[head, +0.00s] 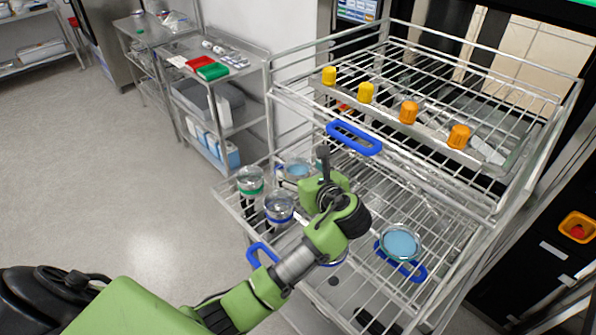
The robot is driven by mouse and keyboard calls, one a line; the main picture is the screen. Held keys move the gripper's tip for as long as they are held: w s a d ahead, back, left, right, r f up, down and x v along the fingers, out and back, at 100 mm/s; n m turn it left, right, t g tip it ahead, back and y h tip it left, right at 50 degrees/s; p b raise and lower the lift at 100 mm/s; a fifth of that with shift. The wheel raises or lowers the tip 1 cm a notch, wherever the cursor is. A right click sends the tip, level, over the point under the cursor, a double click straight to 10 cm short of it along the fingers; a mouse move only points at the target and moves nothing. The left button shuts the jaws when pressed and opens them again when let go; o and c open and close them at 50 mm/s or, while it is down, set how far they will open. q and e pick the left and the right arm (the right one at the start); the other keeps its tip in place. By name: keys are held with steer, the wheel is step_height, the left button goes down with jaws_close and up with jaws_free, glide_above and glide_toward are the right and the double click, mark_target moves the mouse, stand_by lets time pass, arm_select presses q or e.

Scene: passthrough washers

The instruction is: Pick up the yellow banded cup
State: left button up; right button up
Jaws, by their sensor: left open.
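I cannot make out a yellow band on any cup in the head view; my arm covers part of the lower rack. My left gripper (323,160) is over the lower wire rack (375,195), just right of a clear cup with bluish contents (297,170). It is open, and I see nothing held in it. A clear cup with a green band (250,181) and one with a blue band (279,208) stand left of the gripper. A round cup with light blue contents (400,243) stands to its right. My right gripper is not in view.
The upper wire rack (500,80) carries a row of yellow (329,76) and orange (459,137) caps. Its side rails stand close beyond my left gripper. A steel cart (215,55) stands behind at left. The floor (100,170) at left is clear.

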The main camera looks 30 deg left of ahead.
arm_select(q)
steer(key=shift+x, duration=1.45)
steer(key=shift+s+d, duration=0.1)
steer(key=c, duration=1.4)
steer(key=shift+o, duration=0.2)
steer(key=shift+r, duration=0.15)
